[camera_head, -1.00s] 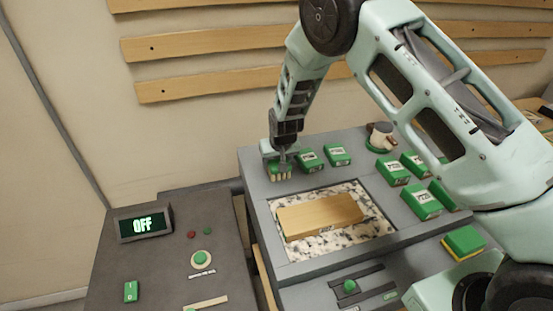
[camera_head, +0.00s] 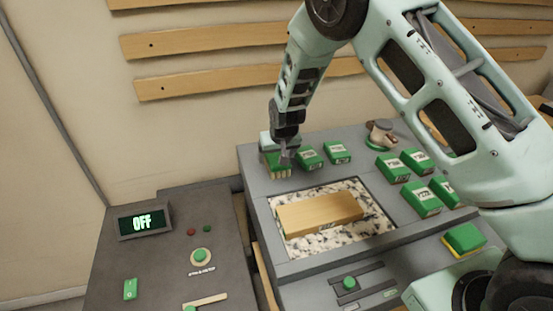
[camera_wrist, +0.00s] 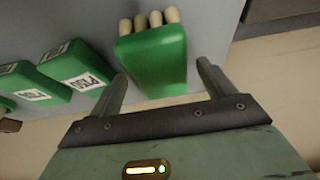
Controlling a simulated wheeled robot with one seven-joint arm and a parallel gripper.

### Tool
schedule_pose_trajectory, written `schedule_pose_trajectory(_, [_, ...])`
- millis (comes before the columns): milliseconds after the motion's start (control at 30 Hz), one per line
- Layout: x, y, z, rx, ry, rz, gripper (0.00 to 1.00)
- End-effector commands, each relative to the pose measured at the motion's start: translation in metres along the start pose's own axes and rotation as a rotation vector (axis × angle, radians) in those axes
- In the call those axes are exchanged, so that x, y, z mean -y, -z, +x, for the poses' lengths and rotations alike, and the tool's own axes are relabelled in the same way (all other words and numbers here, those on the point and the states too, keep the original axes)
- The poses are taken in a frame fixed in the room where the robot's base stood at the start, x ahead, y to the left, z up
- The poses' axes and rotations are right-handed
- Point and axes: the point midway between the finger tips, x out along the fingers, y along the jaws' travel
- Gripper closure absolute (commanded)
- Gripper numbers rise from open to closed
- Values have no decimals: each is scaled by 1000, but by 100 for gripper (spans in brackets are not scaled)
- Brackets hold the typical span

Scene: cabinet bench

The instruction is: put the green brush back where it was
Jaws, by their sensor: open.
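The green brush (camera_head: 276,165), with a row of pale bristles, sits at the back left of the grey bench top. In the wrist view the brush (camera_wrist: 153,62) shows its green body between and just beyond my fingertips, bristles pointing away. My gripper (camera_head: 287,154) is open, close above and beside the brush at its right rear. In the wrist view its two fingers (camera_wrist: 163,78) are spread on either side of the brush's near part, with nothing clamped. Whether a finger touches the brush cannot be told.
Two labelled green blocks (camera_head: 337,152) lie right of the brush. A wooden block (camera_head: 318,212) lies in the speckled recess (camera_head: 372,222). A yellow-green sponge (camera_head: 464,240) is front right. A panel reads OFF (camera_head: 142,222).

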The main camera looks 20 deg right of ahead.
Motion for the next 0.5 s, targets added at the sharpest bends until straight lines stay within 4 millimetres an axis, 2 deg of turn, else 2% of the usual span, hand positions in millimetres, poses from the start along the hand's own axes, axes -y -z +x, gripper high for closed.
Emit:
schedule_pose_trajectory(300, [1, 0, -65, -3, 2, -1, 18])
schedule_pose_trajectory(500, [1, 0, -91, -1, 1, 0, 18])
